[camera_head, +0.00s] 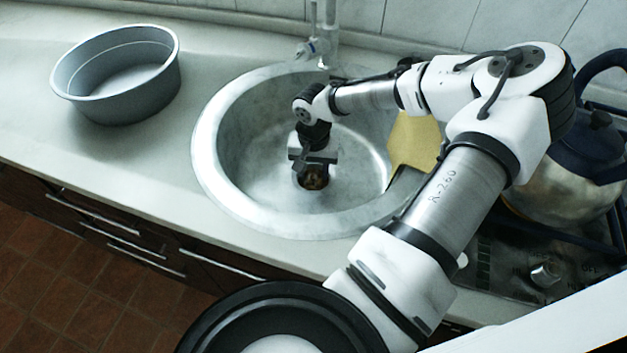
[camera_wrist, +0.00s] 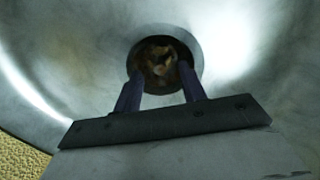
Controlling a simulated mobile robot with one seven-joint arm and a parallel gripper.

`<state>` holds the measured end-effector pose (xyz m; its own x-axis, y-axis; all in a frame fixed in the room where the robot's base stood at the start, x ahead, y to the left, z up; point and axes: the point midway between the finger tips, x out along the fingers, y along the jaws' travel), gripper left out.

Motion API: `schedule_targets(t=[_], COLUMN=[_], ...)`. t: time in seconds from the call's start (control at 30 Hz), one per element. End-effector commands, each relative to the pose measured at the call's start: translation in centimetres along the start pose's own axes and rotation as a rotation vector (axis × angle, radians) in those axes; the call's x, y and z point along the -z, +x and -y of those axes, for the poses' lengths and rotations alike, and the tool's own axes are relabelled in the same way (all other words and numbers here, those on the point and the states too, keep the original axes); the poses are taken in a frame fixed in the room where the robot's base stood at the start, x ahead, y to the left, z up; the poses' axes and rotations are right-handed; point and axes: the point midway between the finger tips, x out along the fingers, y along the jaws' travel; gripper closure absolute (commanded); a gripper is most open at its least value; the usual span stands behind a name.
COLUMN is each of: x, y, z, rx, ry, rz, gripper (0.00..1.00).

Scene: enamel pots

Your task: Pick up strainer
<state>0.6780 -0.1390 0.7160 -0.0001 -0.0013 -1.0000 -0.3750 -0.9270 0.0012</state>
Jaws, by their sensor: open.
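A round, dark-rimmed drain fitting with mottled brown matter in its middle, which looks like the strainer (camera_wrist: 159,58), sits at the bottom of the sink. It also shows in the head view (camera_head: 313,182), partly hidden by my gripper. My gripper (camera_head: 309,166) points down into the sink, over the strainer. In the wrist view my gripper (camera_wrist: 161,76) is open and empty, its two dark fingers apart over the left and right sides of the strainer. I cannot tell whether the fingertips touch it.
The round metal sink (camera_head: 212,155) surrounds my gripper, with a faucet (camera_head: 318,45) behind it. A yellow sponge-like piece (camera_head: 414,140) is at the sink's right side. A grey pan (camera_head: 120,85) stands on the left counter. A kettle (camera_head: 570,185) is on the stove at right.

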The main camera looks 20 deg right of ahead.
Motion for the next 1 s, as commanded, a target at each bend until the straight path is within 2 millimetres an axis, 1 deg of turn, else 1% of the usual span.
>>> schedule_targets(t=[0.03, 0.1, 0.37, 0.47, 0.6, 0.7, 1.0], x=[-0.03, -0.04, -0.04, -0.04, -0.04, -0.05, -0.04], y=[0.63, 1.20, 1.50, 1.49, 1.48, 1.47, 1.43], z=[0.07, 0.04, 0.02, 0.02, 0.02, 0.02, 0.02], rx=[0.001, 0.000, 0.001, 0.001, 0.001, 0.001, 0.001], ry=[-0.001, -0.001, 0.000, 0.000, 0.000, 0.000, 0.000], rz=[0.001, 0.001, 0.000, 0.000, 0.000, 0.000, 0.000], gripper=[0.59, 0.59, 0.59, 0.71, 0.89, 1.00, 1.00])
